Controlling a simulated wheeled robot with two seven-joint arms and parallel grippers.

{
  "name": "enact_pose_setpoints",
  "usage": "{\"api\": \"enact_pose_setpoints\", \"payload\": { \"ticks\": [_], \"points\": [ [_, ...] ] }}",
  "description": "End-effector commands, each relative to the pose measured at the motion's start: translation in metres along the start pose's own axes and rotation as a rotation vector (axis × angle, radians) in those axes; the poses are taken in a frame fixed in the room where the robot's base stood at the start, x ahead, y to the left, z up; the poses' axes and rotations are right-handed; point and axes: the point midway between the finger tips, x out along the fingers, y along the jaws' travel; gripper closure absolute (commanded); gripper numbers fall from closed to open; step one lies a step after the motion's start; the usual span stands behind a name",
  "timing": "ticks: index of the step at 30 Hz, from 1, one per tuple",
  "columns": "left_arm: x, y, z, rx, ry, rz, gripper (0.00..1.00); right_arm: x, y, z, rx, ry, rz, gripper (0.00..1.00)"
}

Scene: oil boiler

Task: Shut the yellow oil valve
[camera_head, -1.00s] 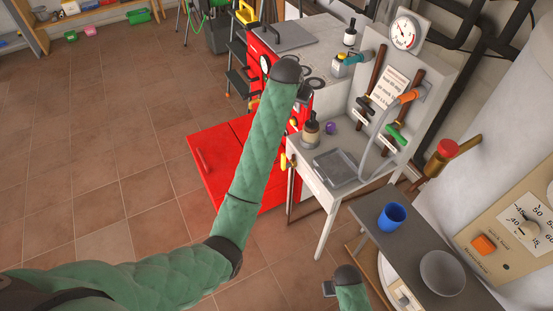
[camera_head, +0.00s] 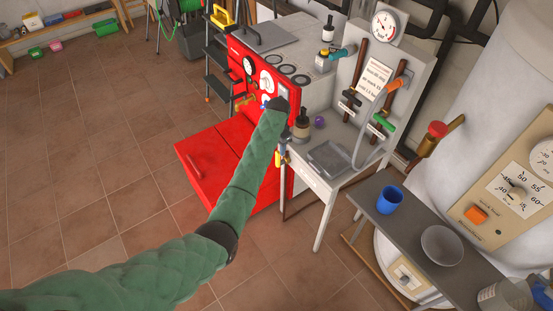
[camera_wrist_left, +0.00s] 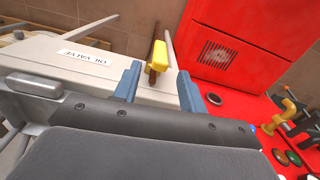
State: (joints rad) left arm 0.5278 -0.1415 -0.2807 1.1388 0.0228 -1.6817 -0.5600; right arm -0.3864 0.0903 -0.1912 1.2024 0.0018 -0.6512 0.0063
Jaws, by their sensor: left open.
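The yellow oil valve (camera_wrist_left: 159,57) shows in the left wrist view as a yellow grip on a brown stem beside the grey table edge. A label reading OIL VALVE (camera_wrist_left: 84,58) is to its left. In the head view the yellow valve (camera_head: 281,158) is at the table's left side, partly hidden. My left gripper (camera_wrist_left: 158,84) is open, its two blue fingers on either side of the yellow grip in the picture. Contact does not show, and I cannot tell the depth between them. In the head view this gripper is mostly hidden by its arm. My right gripper is out of view.
The red boiler (camera_head: 262,75) with its open red panel (camera_head: 215,165) is left of the grey table (camera_head: 318,176). A side shelf (camera_head: 410,225) holds a blue cup (camera_head: 389,199) and a grey bowl (camera_head: 442,245).

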Motion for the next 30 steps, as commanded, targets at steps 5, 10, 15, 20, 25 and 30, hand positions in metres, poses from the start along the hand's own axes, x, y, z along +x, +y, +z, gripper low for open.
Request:
{"api": "enact_pose_setpoints", "payload": {
  "ticks": [5,10,15,20,25,30],
  "points": [
    [0.001,0.000,0.001,0.061,-0.002,0.001,0.58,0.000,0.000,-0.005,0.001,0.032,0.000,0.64],
    [0.012,0.001,0.001,0.069,-0.003,0.003,0.58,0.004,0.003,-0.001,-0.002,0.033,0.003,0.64],
    [0.037,0.001,0.001,0.069,-0.004,0.003,0.58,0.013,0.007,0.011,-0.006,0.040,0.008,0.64],
    [0.059,0.000,0.001,0.068,-0.004,0.002,0.58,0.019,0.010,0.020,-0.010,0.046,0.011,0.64],
    [0.073,0.000,0.000,0.068,-0.002,0.000,0.58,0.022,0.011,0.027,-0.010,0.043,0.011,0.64],
    [0.078,0.000,0.001,0.068,-0.002,0.001,0.58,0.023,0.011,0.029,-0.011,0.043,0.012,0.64]
  ]
}}
